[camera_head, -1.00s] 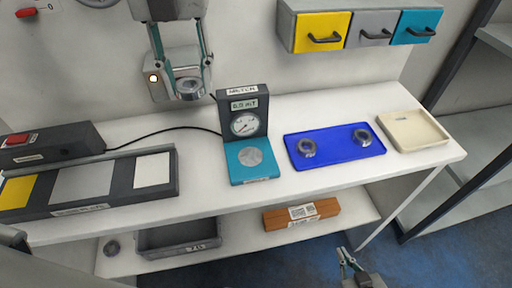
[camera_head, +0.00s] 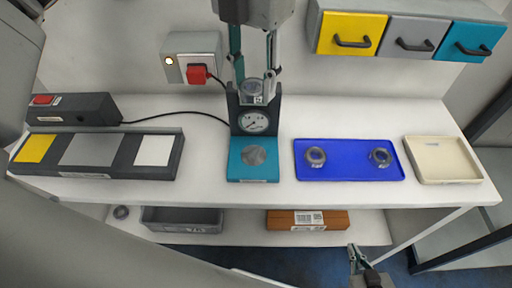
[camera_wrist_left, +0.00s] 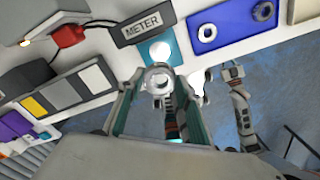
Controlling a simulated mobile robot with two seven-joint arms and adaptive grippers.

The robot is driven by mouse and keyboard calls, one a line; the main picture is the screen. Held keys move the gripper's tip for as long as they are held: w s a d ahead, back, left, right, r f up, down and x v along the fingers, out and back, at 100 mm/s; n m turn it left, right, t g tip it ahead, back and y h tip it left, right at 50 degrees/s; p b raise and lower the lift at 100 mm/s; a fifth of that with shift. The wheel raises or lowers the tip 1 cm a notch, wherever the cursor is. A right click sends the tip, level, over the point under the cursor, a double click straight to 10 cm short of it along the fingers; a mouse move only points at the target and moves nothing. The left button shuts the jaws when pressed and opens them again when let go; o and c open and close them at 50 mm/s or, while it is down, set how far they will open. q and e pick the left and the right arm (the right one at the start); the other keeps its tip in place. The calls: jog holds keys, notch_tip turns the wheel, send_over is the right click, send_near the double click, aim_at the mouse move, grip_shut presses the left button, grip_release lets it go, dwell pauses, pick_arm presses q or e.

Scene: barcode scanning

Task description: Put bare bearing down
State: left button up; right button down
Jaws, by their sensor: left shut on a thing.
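My left gripper (camera_head: 254,84) is shut on a bare metal bearing (camera_head: 252,90), held in front of the top of the meter (camera_head: 254,122). The bearing also shows as a ring between the fingertips in the left wrist view (camera_wrist_left: 158,79). The meter's teal base (camera_head: 239,173) carries a round silver plate (camera_head: 254,155) with nothing on it. The meter's display is hidden behind the gripper and bearing. My right gripper (camera_head: 355,258) is low, in front of the table, empty, with its fingers apart.
A blue tray (camera_head: 347,174) holds two bearings (camera_head: 316,156). A cream tray (camera_head: 443,162) stands right of it, empty. A panel with yellow, grey and white pads (camera_head: 92,154) lies left. A grey bin (camera_head: 182,226) and brown box (camera_head: 290,221) are on the lower shelf.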

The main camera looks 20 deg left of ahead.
aim_at(253, 155)
pick_arm(q)
notch_tip(253, 155, down, 18)
jog(key=shift+a+f+p, duration=0.1)
jog(key=shift+f+p, duration=0.1)
jog(key=shift+p, duration=0.15)
jog(key=shift+f, duration=0.1)
jog(key=shift+f, duration=0.15)
jog(key=o, duration=1.3)
notch_tip(253, 155, up, 12)
jog(key=shift+r+b, duration=0.25)
jog(key=shift+b, duration=0.25)
jog(key=shift+s, duration=0.1)
